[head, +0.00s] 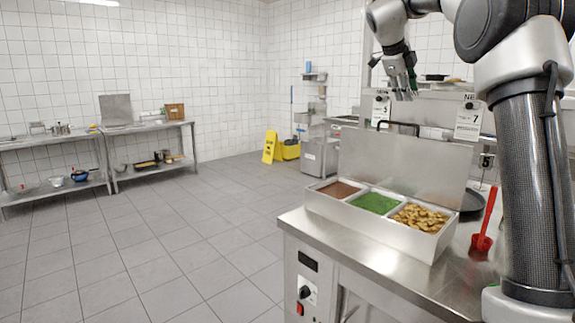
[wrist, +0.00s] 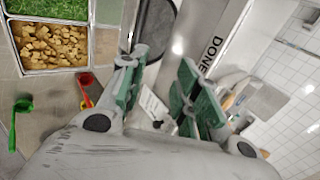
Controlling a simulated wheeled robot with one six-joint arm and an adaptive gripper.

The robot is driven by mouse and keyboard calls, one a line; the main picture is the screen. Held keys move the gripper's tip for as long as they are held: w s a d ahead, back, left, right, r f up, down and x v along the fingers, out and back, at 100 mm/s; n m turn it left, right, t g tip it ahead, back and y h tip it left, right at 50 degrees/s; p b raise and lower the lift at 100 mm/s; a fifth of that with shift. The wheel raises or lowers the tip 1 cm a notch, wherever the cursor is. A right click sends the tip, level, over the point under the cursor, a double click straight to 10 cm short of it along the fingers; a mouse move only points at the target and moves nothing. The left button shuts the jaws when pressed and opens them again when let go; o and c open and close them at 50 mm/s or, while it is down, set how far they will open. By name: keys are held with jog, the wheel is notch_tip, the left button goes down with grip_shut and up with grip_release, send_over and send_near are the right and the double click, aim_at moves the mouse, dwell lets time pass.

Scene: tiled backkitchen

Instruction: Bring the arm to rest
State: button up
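My gripper (head: 402,88) hangs from my raised arm at the upper right of the head view, fingers pointing down, above the steel counter. In the wrist view its two green-padded fingers (wrist: 163,88) stand apart with nothing held between them. My gripper is clear of the counter, and no object touches its fingers.
A steel food holder (head: 387,233) with brown, green and golden fillings stands on the counter (head: 365,272). A red scoop (head: 483,242) is to its right; a green scoop (wrist: 20,112) shows in the wrist view. A yellow floor sign (head: 269,147) stands behind open floor.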

jog(key=s+d+r+n+t+h, duration=0.2)
jog(key=r+n+t, duration=0.15)
jog(key=r, duration=0.25)
jog(key=s+d+r+n+t+h, duration=0.1)
jog(key=s+r+n+t+h, duration=0.1)
jog(key=r+t, duration=0.3)
jog(key=s+a+r+n+t+y, duration=0.1)
jog(key=s+a+n+t+y, duration=0.3)
jog(key=n, duration=0.3)
jog(key=s+a+f+n+g+y, duration=0.2)
jog(key=s+a+f+n+y, duration=0.4)
jog(key=f, duration=0.3)
jog(key=s+a+f+n+g+y, duration=0.3)
jog(key=s+a+f+n, duration=0.3)
jog(key=s+f+n, duration=0.15)
jog(key=s+d+f+n+g+h, duration=0.1)
jog(key=s+d+f+g, duration=0.2)
jog(key=s+f, duration=0.6)
jog(key=s+d+f+n+g+h, duration=0.1)
jog(key=s+d+f+g, duration=0.2)
jog(key=s+f, duration=0.6)
jog(key=s+g, duration=0.2)
jog(key=s, duration=0.1)
jog(key=shift+s+h, duration=0.3)
jog(key=shift+w+d+r, duration=0.1)
jog(key=shift+w, duration=0.05)
